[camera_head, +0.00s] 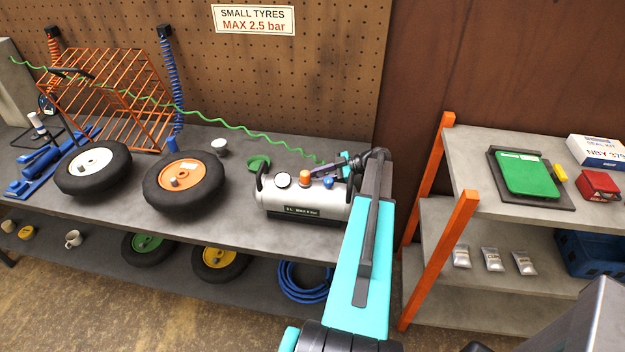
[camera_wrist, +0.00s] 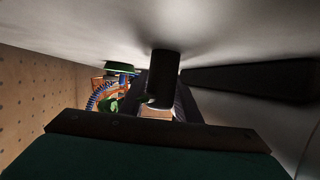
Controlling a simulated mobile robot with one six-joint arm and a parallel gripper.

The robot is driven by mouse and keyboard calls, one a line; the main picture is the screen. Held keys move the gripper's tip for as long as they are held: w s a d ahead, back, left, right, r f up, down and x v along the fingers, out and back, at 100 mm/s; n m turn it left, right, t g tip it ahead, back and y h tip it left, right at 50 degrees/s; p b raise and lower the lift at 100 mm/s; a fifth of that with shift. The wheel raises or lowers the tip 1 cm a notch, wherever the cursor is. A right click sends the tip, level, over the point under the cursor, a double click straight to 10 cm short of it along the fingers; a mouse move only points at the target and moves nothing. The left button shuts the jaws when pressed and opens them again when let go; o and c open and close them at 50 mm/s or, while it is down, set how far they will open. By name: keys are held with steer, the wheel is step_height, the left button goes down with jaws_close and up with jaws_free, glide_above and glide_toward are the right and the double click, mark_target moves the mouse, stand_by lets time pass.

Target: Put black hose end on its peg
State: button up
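My gripper (camera_head: 331,170) is at the right end of the silver air tank (camera_head: 300,212), just above its top, close to the orange and blue knobs. In the wrist view the dark fingers (camera_wrist: 163,105) point away from the camera, and a short black cylinder (camera_wrist: 163,72) shows in front of them. I cannot tell whether the fingers grip it or whether it is the black hose end. A green coiled hose (camera_head: 220,118) runs from the far left to my gripper, where its end is hidden. Two black fittings (camera_head: 165,31) top the blue and orange coils.
A pegboard (camera_head: 330,70) stands behind. A shelf unit (camera_head: 470,150) is to the right. The bench front beside the tank is clear.

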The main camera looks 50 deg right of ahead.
steer(key=shift+o, duration=1.4)
steer(key=shift+r, duration=0.2)
steer(key=shift+s+d, duration=0.2)
steer(key=shift+d, duration=0.05)
steer(key=b+v, duration=0.4)
steer(key=v, duration=0.6)
steer(key=shift+f, duration=0.1)
steer(key=shift+v, duration=0.8)
steer(key=shift+w+a, duration=0.1)
